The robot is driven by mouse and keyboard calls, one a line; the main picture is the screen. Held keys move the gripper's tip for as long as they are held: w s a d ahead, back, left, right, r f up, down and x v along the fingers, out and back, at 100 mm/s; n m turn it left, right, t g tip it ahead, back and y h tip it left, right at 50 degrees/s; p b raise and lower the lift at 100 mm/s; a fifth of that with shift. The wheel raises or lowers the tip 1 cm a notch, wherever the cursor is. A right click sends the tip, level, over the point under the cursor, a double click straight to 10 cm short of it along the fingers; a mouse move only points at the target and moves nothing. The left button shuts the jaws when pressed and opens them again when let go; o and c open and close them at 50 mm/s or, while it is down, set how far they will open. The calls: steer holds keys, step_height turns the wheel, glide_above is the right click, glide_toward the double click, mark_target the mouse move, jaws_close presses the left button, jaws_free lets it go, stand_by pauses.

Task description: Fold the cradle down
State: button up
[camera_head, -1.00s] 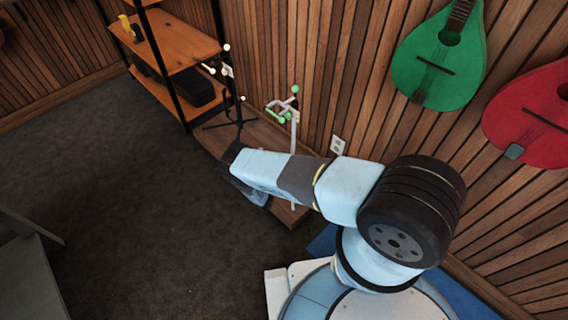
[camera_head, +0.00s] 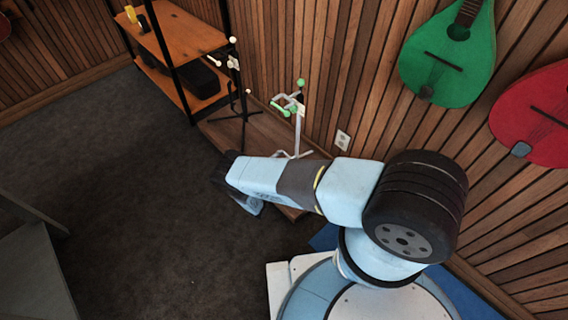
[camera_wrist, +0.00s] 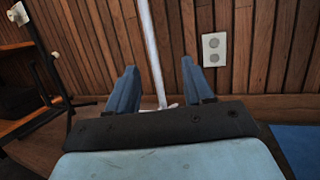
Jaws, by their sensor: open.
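A pale stand with a green-tipped cradle (camera_head: 290,106) stands on the low wooden platform by the slatted wall. Its cradle is a bent frame with green ends at the top of a thin pole. In the wrist view the pale pole (camera_wrist: 152,48) rises in the picture between the fingers of my gripper (camera_wrist: 159,68); the cradle is out of that view. My gripper is open, its two blue fingers apart, with nothing seen held. In the head view the arm's end is low, left of the pole, and the fingers are mostly hidden.
A black stand with cream tips (camera_head: 242,115) is left of the pale stand. A wooden shelf unit (camera_head: 185,40) stands behind it. Green (camera_head: 448,55) and red (camera_head: 540,115) instruments hang on the wall at right. A wall outlet (camera_head: 342,141) is near. Dark floor is open at left.

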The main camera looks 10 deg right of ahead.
steer(key=shift+v, duration=2.1)
